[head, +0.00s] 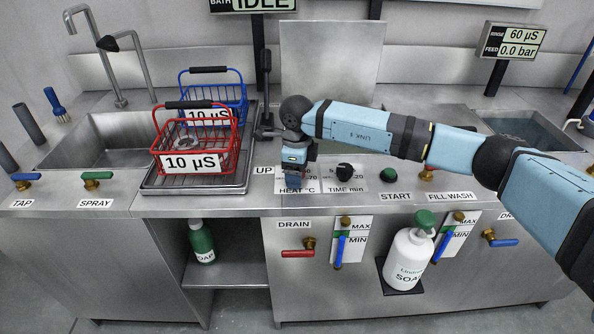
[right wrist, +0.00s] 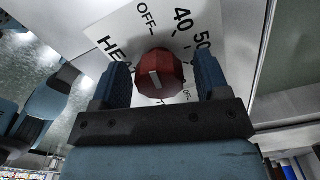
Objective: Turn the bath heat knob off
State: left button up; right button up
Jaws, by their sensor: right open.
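The bath heat knob (right wrist: 160,74) is dark red and faceted, with a pale line on it. It stands on a white dial plate (right wrist: 118,35) marked OFF, 40 and 50. I cannot tell surely which mark the line points to. My right gripper (right wrist: 161,64) is open, with one blue finger on each side of the knob and a visible gap at least on the right. In the head view my right gripper (head: 295,184) points down over the HEAT °C label and hides the knob. My left gripper is not in view.
The black TIME knob (head: 344,171) is just right of my gripper, then the green START button (head: 389,174). A red basket (head: 197,147) and a blue basket (head: 236,89) stand on the drain tray (head: 179,182) to the left. A black-handled lever (head: 264,61) rises behind.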

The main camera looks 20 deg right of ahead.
pick_arm(q)
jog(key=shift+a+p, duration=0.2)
jog(key=shift+p, duration=0.7)
pick_arm(e)
notch_tip(320, 180, up, 14)
jog(key=shift+f, duration=0.15)
